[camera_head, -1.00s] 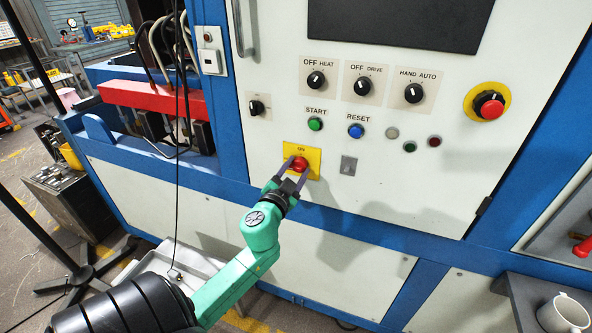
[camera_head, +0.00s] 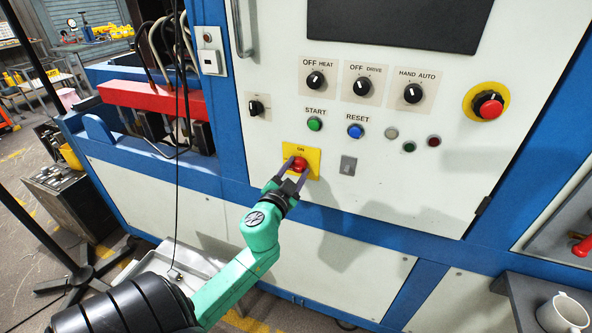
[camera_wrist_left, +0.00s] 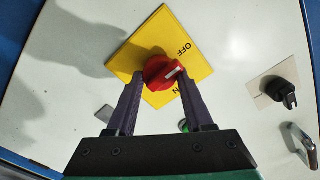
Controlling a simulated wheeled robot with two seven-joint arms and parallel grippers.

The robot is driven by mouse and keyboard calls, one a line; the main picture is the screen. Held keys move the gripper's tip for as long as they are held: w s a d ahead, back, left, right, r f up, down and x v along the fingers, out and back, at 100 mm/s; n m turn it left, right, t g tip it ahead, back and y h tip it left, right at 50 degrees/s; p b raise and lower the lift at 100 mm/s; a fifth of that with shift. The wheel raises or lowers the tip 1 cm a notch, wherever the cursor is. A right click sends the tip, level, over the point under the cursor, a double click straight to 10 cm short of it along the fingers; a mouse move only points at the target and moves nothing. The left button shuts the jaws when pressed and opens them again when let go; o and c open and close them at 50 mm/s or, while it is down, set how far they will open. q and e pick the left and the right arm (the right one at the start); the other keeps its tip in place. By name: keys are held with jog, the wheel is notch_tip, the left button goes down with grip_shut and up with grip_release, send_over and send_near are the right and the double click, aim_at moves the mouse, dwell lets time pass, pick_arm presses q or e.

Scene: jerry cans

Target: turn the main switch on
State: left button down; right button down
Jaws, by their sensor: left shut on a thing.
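The main switch is a red rotary knob (camera_head: 299,164) on a yellow plate (camera_head: 313,155) low on the white panel, with "ON" printed at the plate's top. In the left wrist view, the red knob (camera_wrist_left: 160,72) bears a white pointer mark on the yellow plate (camera_wrist_left: 185,35), which reads "OFF" on one side and a partly hidden "ON" on the other. The mark points between the two words. My left gripper (camera_head: 291,174) is shut on the knob, its two dark fingers on either side (camera_wrist_left: 161,84). My right gripper is not in view.
Above the switch are the green START button (camera_head: 315,124), the blue RESET button (camera_head: 355,131) and black selector knobs (camera_head: 362,87). A red emergency stop (camera_head: 489,106) is at the right. A white cup (camera_head: 563,315) stands at the lower right. Cables hang at the left.

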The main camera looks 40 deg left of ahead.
pick_arm(q)
jog(key=shift+f+m, duration=0.2)
jog(key=shift+m, duration=0.2)
jog(key=m, duration=0.3)
jog(key=shift+m, duration=0.3)
jog(key=m, duration=0.4)
jog(key=shift+m+p, duration=0.3)
jog(key=shift+p, duration=0.05)
jog(key=m, duration=0.4)
jog(key=shift+r+m+p, duration=0.1)
jog(key=shift+m+p, duration=0.2)
jog(key=shift+a+m, duration=0.1)
jog(key=shift+m, duration=1.8)
